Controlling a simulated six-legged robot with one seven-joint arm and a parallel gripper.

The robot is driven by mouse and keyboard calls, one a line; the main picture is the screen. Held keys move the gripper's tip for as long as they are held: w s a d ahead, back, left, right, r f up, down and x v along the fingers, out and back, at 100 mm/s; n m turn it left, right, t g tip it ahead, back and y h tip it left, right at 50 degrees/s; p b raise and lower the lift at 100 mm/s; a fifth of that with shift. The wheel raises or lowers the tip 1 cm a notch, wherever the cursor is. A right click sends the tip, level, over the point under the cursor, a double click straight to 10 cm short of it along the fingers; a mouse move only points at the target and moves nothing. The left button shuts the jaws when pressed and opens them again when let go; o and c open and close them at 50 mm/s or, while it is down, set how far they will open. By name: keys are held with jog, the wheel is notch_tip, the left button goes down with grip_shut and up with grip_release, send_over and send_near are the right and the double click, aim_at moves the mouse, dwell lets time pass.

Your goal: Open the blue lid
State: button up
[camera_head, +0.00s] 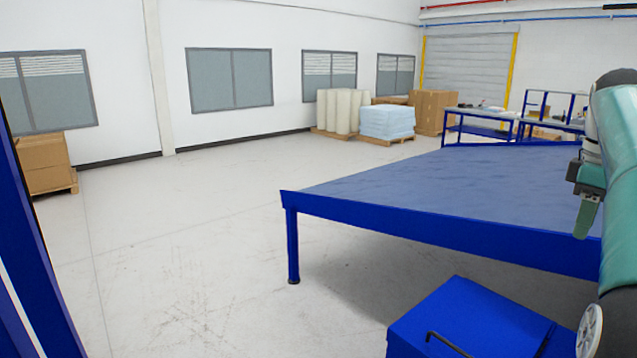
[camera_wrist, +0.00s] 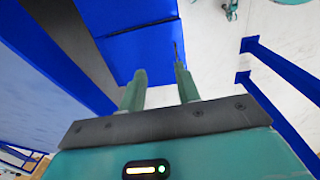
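The blue lid (camera_head: 468,312) is the flat top of a blue box at the bottom right of the head view, and it looks shut. A thin black bent handle (camera_head: 447,344) is at its near side, cut off by the picture edge. In the wrist view, the blue box (camera_wrist: 140,48) lies beyond the fingertips, with a thin dark bar (camera_wrist: 176,50) near its right edge. My gripper (camera_wrist: 160,70) is open, with two green fingers apart and nothing between them. In the head view, my gripper (camera_head: 587,214) hangs at the right, above the table and apart from the lid.
A large blue table (camera_head: 430,200) stands just behind the box. Pale floor (camera_head: 190,240) is clear to the left. A blue post (camera_head: 30,240) stands at the left edge. Wrapped rolls (camera_head: 338,110), a pale blue stack (camera_head: 387,121) and cartons (camera_head: 433,111) stand far back.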

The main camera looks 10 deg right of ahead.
jog(key=s+a+f+m+t, duration=0.1)
jog(key=s+a+f, duration=0.1)
jog(key=a, duration=0.7)
jog(key=s+a+f+m+t, duration=0.1)
jog(key=a+f, duration=0.4)
jog(key=a, duration=0.5)
jog(key=s+a+f+m+t, duration=0.2)
jog(key=s+a+f, duration=0.2)
jog(key=a, duration=0.5)
jog(key=shift+a+f+m, duration=0.2)
jog(key=shift+a+m, duration=0.05)
jog(key=shift+m, duration=0.05)
jog(key=shift+m+t+y, duration=0.3)
jog(key=shift+m+t, duration=0.3)
jog(key=shift+m, duration=0.3)
jog(key=s+a+f, duration=0.4)
jog(key=f, duration=0.1)
jog(key=s+a+f, duration=0.2)
jog(key=f, duration=0.1)
jog(key=shift+f, duration=0.25)
jog(key=shift+c, duration=0.4)
jog(key=shift+s+a+f, duration=0.1)
jog(key=shift+s+f, duration=0.1)
jog(key=shift+f, duration=0.05)
jog(key=c, duration=0.4)
jog(key=shift+f, duration=0.1)
grip_shut()
jog(key=shift+a, duration=0.15)
